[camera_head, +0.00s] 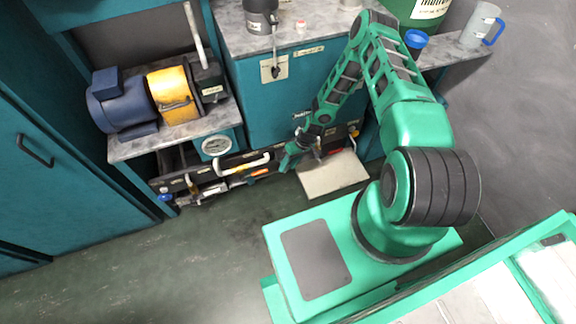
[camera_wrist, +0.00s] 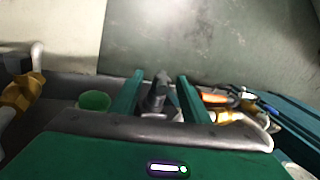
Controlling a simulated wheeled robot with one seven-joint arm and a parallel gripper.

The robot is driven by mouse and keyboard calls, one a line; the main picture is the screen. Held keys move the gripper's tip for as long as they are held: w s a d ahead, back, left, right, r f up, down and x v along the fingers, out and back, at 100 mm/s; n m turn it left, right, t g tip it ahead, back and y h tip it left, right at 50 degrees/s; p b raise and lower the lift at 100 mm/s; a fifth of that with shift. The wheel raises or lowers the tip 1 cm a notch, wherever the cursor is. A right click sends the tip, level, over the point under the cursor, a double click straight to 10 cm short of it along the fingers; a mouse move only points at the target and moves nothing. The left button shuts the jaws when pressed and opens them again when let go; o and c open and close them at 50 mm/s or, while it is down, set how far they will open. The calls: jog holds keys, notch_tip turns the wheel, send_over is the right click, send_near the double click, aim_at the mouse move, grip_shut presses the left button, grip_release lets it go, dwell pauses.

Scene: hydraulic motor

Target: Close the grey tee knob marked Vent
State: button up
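In the wrist view the two green fingers of my gripper (camera_wrist: 160,78) stand apart. A dark grey knob-like part (camera_wrist: 156,92) shows between them, with a gap on each side. It looks like the grey tee knob, but no Vent marking is readable. I cannot tell how deep it sits between the fingers. In the head view my gripper (camera_head: 289,160) is low in front of the teal cabinet, by the pipe manifold. The knob is too small or hidden to make out there.
In the wrist view a green round cap (camera_wrist: 95,101) and a brass fitting (camera_wrist: 21,92) lie left of the fingers. An orange-handled part (camera_wrist: 215,98) lies close on the right. A white pipe handle (camera_head: 256,161) and a beige plate (camera_head: 331,176) flank my gripper. Open floor lies in front.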

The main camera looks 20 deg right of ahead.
jog(key=v, duration=1)
jog(key=shift+r, duration=0.35)
jog(key=shift+d, duration=0.1)
jog(key=shift+c, duration=0.3)
